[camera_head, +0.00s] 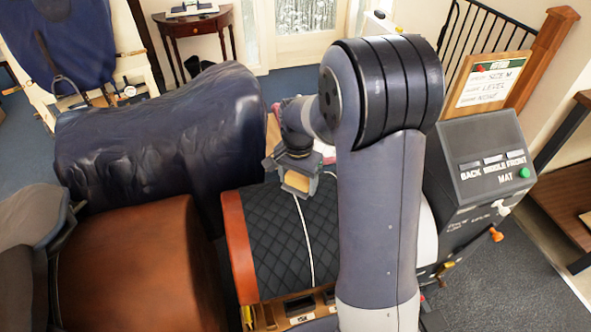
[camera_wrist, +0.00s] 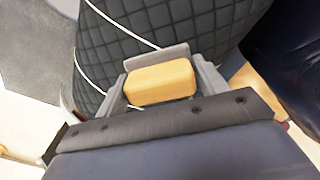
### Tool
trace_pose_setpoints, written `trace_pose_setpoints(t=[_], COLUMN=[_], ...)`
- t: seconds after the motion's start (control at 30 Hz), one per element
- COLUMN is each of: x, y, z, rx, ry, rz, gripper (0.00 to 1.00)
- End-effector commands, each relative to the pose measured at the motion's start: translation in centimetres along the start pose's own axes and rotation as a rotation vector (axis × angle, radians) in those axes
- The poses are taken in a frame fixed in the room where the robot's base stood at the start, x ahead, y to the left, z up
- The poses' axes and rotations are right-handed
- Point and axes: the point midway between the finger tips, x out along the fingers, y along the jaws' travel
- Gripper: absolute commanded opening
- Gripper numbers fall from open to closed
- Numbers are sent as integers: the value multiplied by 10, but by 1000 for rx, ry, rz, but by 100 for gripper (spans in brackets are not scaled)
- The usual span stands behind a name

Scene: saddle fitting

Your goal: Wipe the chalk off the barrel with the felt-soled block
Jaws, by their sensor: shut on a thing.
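The barrel (camera_head: 275,245) is covered in black quilted padding with an orange-brown end. A thin white chalk line (camera_head: 307,240) runs down it from below my gripper toward the front. The quilted barrel (camera_wrist: 200,25) fills the top of the wrist view, where two white lines show on it. My gripper (camera_head: 295,177) is over the barrel's far upper part, shut on a tan block (camera_head: 297,182). The block (camera_wrist: 160,82) sits between the two grey fingers in the wrist view. Its felt sole is hidden, and I cannot tell whether it touches the barrel.
A dark padded saddle form (camera_head: 160,135) stands left of the barrel, with a brown leather one (camera_head: 135,265) in front of it. A grey control box (camera_head: 485,170) with a green button is at the right. A wooden tray (camera_head: 300,310) lies below the barrel's front.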

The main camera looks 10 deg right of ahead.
Motion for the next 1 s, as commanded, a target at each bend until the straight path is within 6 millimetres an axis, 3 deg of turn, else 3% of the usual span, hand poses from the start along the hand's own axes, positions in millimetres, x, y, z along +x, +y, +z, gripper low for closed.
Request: trace_pose_setpoints(t=[0.23,1.0], x=[-21,-21], y=[4,4], z=[-2,-2], rx=[-2,-3], ry=[0,0], rz=[0,0], gripper=[46,46])
